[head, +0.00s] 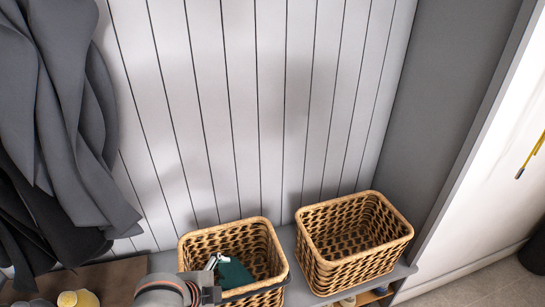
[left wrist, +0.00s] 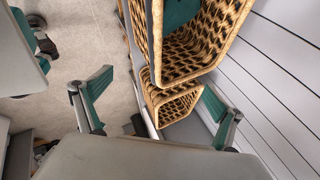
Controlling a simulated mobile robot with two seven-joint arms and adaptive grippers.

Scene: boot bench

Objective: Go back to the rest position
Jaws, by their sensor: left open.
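My left gripper (left wrist: 157,82) is open in the left wrist view, with its two teal-padded fingers wide apart and nothing between them. In the head view the left gripper (head: 250,276) is low, over the front part of the left basket (head: 232,228). A teal thing (left wrist: 181,13) lies in the nearer basket in the left wrist view. A grey part with teal pieces at the upper left of that view looks like my right gripper (left wrist: 32,42), cut by the edge. Its jaws are unclear.
The right basket (head: 355,235) stands empty beside the left one on the grey bench (head: 290,240). Dark coats (head: 60,110) hang at the left. Yellow items (head: 78,298) show at the lower left. A white panelled wall (head: 270,100) is behind; open floor (left wrist: 85,35) lies in front.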

